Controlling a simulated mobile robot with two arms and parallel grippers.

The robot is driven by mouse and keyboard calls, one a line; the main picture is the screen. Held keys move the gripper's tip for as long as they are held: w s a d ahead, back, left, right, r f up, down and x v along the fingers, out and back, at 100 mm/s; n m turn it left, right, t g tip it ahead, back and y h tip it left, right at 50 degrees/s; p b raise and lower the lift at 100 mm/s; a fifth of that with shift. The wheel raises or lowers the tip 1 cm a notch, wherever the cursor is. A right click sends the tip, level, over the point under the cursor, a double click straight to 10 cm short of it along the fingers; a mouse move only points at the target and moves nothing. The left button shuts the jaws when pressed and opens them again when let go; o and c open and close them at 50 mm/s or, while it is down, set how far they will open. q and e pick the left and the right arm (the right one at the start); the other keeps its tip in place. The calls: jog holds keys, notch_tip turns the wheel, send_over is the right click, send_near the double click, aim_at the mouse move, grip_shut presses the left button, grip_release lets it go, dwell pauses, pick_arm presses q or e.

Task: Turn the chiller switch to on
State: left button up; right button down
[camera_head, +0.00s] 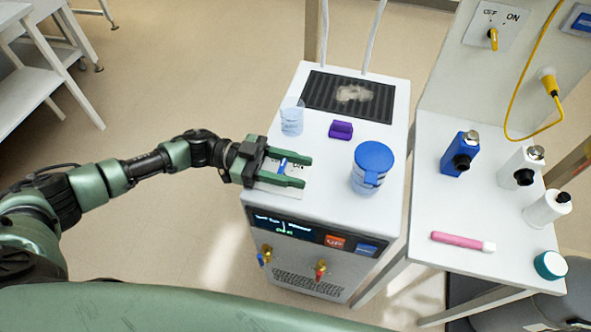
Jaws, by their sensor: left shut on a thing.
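The chiller (325,205) is a white box with a lit display on its front. On its top, near the left edge, is a white switch plate (277,191) with a small blue switch handle (283,164). My left gripper (306,172) reaches in from the left, low over this plate. Its two green fingers lie either side of the blue handle and are shut on it. The fingers hide much of the plate and its lettering, so I cannot tell which position the handle points to. My right gripper is out of view.
On the chiller top are a clear beaker (292,119), a purple block (341,130), a blue-lidded jar (371,168) and a dark vent (320,92). A side table (425,220) holds bottles and a pink tube (458,241). A yellow OFF/ON switch (492,38) is on the panel behind.

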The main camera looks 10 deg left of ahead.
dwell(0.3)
pick_arm(q)
jog(key=o, duration=1.4)
jog(key=a+b, duration=0.1)
jog(key=a, duration=0.2)
jog(key=a+b, duration=0.1)
jog(key=a, duration=0.3)
jog(key=shift+w+f, duration=0.15)
jog(key=shift+a, duration=0.45)
